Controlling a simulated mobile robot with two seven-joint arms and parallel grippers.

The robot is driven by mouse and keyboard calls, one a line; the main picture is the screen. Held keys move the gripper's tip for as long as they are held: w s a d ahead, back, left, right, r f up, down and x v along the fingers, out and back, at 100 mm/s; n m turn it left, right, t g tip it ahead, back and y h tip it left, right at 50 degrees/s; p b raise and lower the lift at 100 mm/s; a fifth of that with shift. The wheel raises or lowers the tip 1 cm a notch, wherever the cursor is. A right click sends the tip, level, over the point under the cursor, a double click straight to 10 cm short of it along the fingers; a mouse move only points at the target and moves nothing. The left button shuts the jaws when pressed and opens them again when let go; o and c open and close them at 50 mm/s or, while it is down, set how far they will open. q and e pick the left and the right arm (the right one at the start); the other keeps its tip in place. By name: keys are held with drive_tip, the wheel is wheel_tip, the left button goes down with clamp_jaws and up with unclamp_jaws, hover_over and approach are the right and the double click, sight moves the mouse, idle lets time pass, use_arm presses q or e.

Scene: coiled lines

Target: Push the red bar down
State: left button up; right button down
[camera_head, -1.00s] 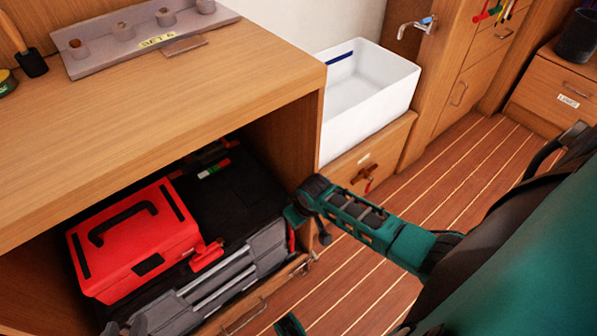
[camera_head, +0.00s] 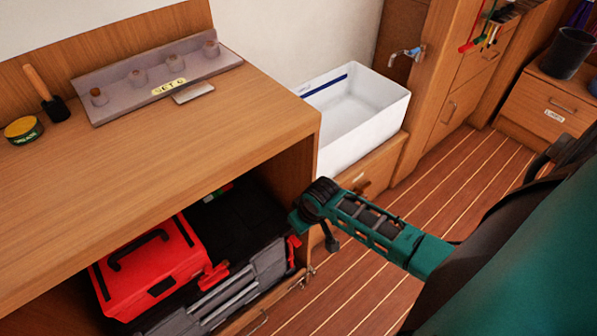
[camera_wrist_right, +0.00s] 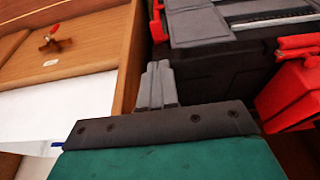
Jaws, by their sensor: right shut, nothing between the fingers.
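I cannot tell for sure which red part is the red bar. A red latch (camera_head: 293,247) sits at the right end of the black and grey toolbox, and it also shows in the right wrist view (camera_wrist_right: 157,24). A second red latch (camera_head: 214,276) lies beside the red case (camera_head: 150,262). A small red lever (camera_wrist_right: 52,32) is on the wooden cabinet front beneath the white basin. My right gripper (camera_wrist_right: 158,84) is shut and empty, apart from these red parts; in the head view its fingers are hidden. My left gripper is out of view.
The toolbox (camera_head: 240,225) stands in an open compartment under the wooden counter (camera_head: 180,140), whose side panel is close to my right gripper. A white basin (camera_head: 362,130) stands to the right. Plank floor (camera_head: 420,205) is clear beyond my arm.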

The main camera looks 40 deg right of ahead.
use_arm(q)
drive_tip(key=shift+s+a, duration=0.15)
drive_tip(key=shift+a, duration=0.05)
use_arm(e)
drive_tip(key=shift+v, duration=0.95)
use_arm(q)
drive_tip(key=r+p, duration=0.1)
drive_tip(key=p, duration=0.1)
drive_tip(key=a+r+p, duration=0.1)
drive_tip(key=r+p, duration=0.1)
drive_tip(key=p, duration=0.1)
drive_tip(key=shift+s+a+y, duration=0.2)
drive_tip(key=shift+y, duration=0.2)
use_arm(e)
drive_tip(key=s+a+r+n+t+y, duration=0.1)
drive_tip(key=s+a+r+t, duration=0.6)
drive_tip(key=r, duration=0.4)
drive_tip(key=shift+s+a+r+n+y, duration=0.2)
drive_tip(key=shift+s+a+n+y, duration=0.25)
drive_tip(key=shift+a, duration=0.65)
